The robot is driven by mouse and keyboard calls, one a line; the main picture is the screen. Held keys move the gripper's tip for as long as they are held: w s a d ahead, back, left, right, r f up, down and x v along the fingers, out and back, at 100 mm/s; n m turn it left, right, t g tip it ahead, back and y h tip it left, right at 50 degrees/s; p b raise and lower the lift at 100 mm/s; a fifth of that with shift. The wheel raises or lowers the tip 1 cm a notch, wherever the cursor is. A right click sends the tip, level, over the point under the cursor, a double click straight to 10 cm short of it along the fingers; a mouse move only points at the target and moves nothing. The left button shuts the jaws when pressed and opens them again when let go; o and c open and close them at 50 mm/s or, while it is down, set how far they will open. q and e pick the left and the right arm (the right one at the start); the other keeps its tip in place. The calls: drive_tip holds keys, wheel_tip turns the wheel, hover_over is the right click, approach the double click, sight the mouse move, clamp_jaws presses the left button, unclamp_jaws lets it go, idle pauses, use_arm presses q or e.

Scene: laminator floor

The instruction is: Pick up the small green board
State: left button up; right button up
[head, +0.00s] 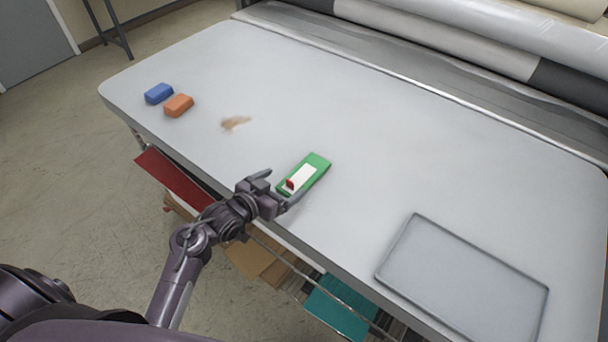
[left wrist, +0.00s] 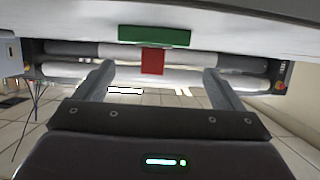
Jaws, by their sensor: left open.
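The small green board (head: 317,169) lies on the grey table near its front edge. A white patch and a small red piece (head: 290,184) show on its near end. My left gripper (head: 278,185) is open at the near end of the board, with its fingers apart. In the left wrist view the green board (left wrist: 155,36) and the red piece (left wrist: 152,61) show beyond and between the two open fingers (left wrist: 158,80). Nothing shows in its grip, and I cannot tell whether a finger touches the board. My right gripper is not in view.
A shallow grey tray (head: 393,250) lies at the right. Rollers (head: 450,45) run along the back. The table's middle is clear.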

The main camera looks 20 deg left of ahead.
sight(299, 178)
use_arm(q)
drive_tip(key=shift+x, duration=0.85)
drive_tip(key=x, duration=0.1)
drive_tip(key=p+x, duration=0.1)
drive_tip(key=x, duration=0.1)
drive_tip(key=p+x, duration=0.1)
drive_tip(key=shift+d+f, duration=0.4)
drive_tip(key=shift+d, duration=0.05)
drive_tip(key=shift+w+d+f, duration=0.1)
drive_tip(key=shift+w+f, duration=0.1)
drive_tip(key=shift+w, duration=0.05)
drive_tip(key=c, duration=1.1)
drive_tip(key=shift+r, duration=0.1)
